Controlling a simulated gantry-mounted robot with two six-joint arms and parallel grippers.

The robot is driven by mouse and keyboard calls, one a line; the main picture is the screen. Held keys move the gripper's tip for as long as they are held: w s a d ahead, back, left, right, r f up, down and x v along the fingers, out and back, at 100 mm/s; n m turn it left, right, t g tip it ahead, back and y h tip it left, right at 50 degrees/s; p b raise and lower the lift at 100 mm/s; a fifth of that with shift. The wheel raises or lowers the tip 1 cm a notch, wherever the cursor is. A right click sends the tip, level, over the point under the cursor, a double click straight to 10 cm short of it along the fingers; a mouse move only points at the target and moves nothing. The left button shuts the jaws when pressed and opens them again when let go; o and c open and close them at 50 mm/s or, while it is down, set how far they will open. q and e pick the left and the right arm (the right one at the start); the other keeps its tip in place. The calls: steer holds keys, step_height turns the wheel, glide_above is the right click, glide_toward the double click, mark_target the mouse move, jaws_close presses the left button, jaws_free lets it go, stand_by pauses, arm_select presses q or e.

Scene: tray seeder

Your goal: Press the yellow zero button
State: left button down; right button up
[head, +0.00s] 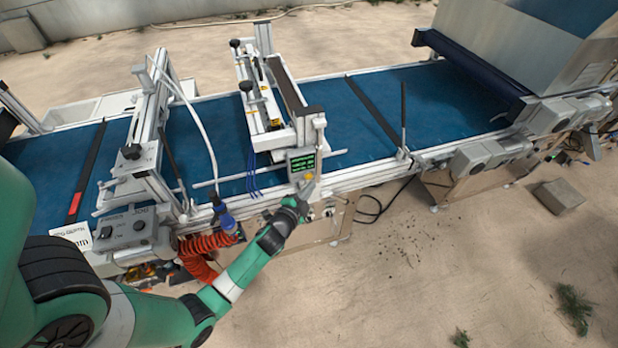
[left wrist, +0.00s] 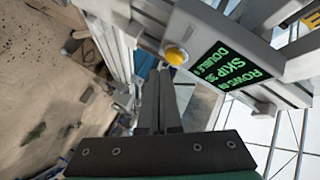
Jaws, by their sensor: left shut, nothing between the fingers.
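The yellow button (left wrist: 175,56) is a small round knob on the grey control box beside the green-lettered display (left wrist: 228,67) in the left wrist view. My left gripper (left wrist: 161,72) is shut and empty. Its fingertips appear just below and left of the button in the left wrist view; a small gap shows in the picture, but I cannot tell the depth. My right gripper is in neither view.
A blue conveyor belt (head: 430,105) runs across the head view with metal frames over it. A grey switch box (head: 135,228) and a coiled orange hose (head: 207,242) are at the near left.

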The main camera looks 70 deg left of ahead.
arm_select(q)
steer(key=shift+a, duration=0.1)
stand_by(0.5)
steer(key=shift+a, duration=0.35)
steer(key=shift+a+p, duration=0.5)
steer(key=shift+p, duration=0.05)
stand_by(0.6)
steer(key=shift+d+b, duration=0.55)
steer(key=shift+d, duration=0.35)
steer(key=shift+d, duration=0.1)
